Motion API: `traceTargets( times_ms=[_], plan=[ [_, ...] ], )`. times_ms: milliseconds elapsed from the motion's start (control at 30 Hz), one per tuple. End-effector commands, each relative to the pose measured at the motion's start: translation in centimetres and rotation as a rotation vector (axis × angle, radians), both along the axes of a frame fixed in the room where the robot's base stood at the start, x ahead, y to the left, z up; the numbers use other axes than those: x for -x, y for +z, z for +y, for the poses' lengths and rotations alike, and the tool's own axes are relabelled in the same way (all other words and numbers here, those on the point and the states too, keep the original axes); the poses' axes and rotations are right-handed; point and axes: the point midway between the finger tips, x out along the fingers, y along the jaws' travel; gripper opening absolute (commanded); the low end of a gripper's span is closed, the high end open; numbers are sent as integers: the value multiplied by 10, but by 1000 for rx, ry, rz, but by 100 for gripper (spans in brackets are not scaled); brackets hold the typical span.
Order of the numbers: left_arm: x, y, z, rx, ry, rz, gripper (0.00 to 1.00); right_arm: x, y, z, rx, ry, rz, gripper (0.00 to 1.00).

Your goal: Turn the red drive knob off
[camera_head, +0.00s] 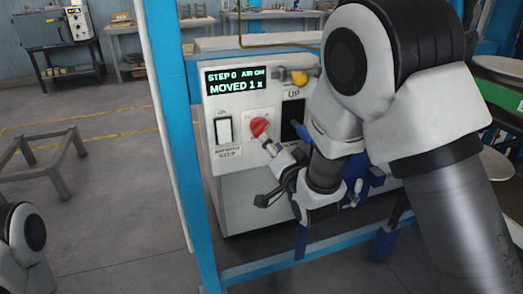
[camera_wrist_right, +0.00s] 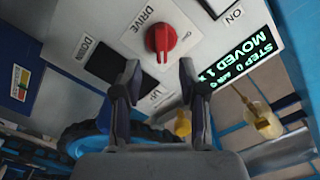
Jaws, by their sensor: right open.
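The red drive knob (camera_head: 260,127) is on the front of a white control panel, below a green-lettered display. In the right wrist view the knob (camera_wrist_right: 160,40) sits beside the DRIVE label, with a raised grip bar across its face. My right gripper (camera_head: 271,151) is close in front of the panel, near the knob. In the wrist view my right gripper (camera_wrist_right: 159,78) has its two fingers apart with nothing between them, and the knob shows just beyond the gap. I cannot tell whether a finger touches it. My left gripper is out of view; only part of its arm shows.
The display (camera_head: 235,80) reads "STEP 0 AIR ON" and "MOVED 1 x". A white rocker switch (camera_head: 224,130) is left of the knob, a dark button (camera_head: 292,116) right. A yellow fitting (camera_head: 299,77) protrudes above. A blue post (camera_head: 172,120) stands left of the panel.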

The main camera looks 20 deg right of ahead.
Motion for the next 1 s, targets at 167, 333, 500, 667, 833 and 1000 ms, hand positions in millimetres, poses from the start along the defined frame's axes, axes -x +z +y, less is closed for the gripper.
traceTargets(
  times_ms=[167,333,500,667,833,1000],
  plan=[
    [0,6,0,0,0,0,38,-32,2,1,0,1,1,42],
    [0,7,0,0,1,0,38,-61,2,2,0,1,2,42],
    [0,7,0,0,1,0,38,-71,1,2,1,0,4,42],
    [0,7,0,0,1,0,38,-71,0,2,1,1,5,42],
    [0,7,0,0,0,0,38,-70,0,2,1,1,5,0],
    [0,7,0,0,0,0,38,-70,0,2,2,1,5,0]
  ],
)
